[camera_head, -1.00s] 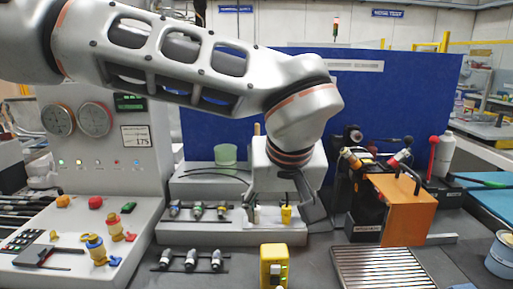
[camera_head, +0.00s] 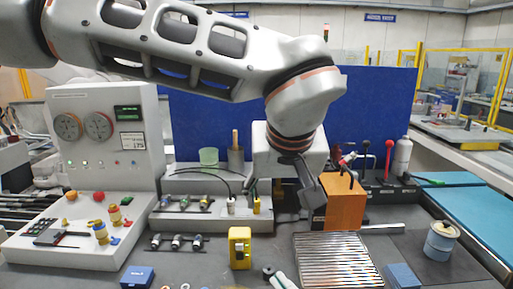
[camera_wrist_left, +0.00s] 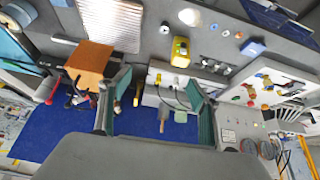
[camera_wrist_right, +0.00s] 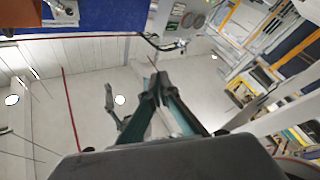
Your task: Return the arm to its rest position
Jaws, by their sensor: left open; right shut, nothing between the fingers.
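My left arm crosses the top of the head view from the left. Its gripper (camera_head: 280,190) points down over the back of the workbench, between the yellow-tipped connector row and the orange box. In the left wrist view the two fingers stand wide apart, with nothing held between them (camera_wrist_left: 158,82). My right gripper shows only in the right wrist view, where its fingers (camera_wrist_right: 158,85) are together and empty, with pale floor and wall behind. The right arm is outside the head view.
The orange box (camera_head: 345,203) stands close to the right of my left gripper. A yellow device (camera_head: 240,248), a ribbed metal plate (camera_head: 337,262) and a blue box (camera_head: 137,277) lie on the dark bench. A control panel (camera_head: 108,140) stands left; a blue can (camera_head: 440,241) is at right.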

